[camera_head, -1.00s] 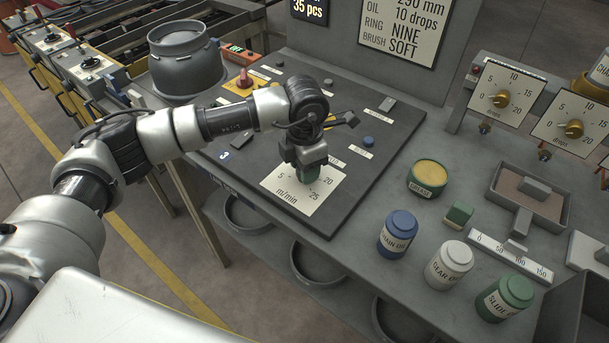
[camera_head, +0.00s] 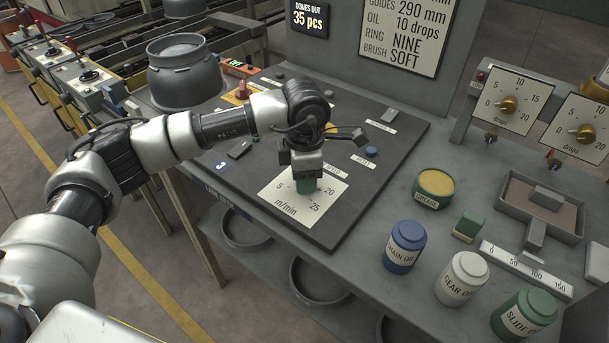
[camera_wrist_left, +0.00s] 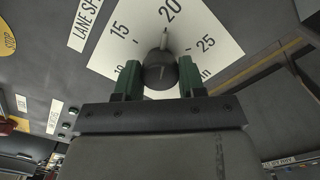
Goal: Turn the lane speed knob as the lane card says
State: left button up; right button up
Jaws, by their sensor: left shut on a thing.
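The lane speed knob (camera_wrist_left: 160,72) is a dark round knob in the left wrist view, with a pale pointer directed close to the 20 mark. Its white dial plate (camera_head: 290,205), marked 5 to 25 m/min, lies on the dark panel. My left gripper (camera_head: 307,184) is over the dial and hides the knob in the head view. In the left wrist view its green fingers (camera_wrist_left: 160,80) stand on either side of the knob, shut on it. My right gripper is out of view.
The dark panel (camera_head: 375,150) also carries a blue button (camera_head: 371,152) and a red knob on a yellow plate (camera_head: 241,90). A grey pot (camera_head: 184,75) stands behind my arm. Oil cans (camera_head: 404,247) and a grease tin (camera_head: 433,188) stand right of the panel.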

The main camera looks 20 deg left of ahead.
pick_arm(q)
jog(key=shift+r, duration=0.15)
jog(key=o, duration=0.9)
jog(key=shift+o, duration=0.2)
notch_tip(320, 180, up, 11)
jog(key=b, duration=0.1)
jog(key=shift+f, duration=0.25)
